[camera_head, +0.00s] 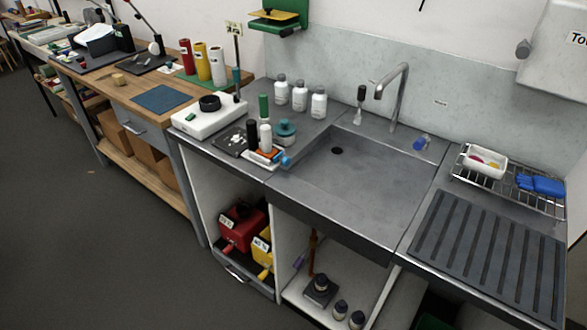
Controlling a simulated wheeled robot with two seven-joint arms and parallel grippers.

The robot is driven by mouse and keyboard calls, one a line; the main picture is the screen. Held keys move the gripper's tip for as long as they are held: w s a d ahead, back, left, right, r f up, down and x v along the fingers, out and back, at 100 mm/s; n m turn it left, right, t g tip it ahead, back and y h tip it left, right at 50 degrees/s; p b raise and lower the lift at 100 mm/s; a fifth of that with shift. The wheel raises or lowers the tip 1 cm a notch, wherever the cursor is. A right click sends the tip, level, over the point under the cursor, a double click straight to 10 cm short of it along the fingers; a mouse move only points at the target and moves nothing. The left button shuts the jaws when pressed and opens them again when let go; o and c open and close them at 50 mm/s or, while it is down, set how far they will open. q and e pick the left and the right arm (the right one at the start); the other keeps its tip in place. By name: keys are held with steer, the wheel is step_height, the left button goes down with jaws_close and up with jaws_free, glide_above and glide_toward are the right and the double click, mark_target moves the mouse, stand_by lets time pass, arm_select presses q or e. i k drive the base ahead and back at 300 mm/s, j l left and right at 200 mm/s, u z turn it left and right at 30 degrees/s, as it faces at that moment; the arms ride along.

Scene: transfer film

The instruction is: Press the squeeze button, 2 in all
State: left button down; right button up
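No button marked as a squeeze button can be made out. A small blue item (421,142) sits on the sink's back right rim. Neither of my grippers is in view.
The grey sink (350,185) with a tall faucet (399,95) is empty. Several white bottles (299,96) stand behind a teal jar (285,132). A wire rack (500,190) and ribbed drainboard (485,250) are at right. A wooden bench (137,98) extends left.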

mark_target(285, 160)
steer(key=k+l, duration=0.1)
steer(key=l, duration=0.25)
steer(key=k+l, duration=0.1)
steer(key=l, duration=0.3)
steer(key=k+l+u, duration=0.1)
steer(key=l, duration=0.25)
steer(key=k+l, duration=0.15)
steer(key=l, duration=0.25)
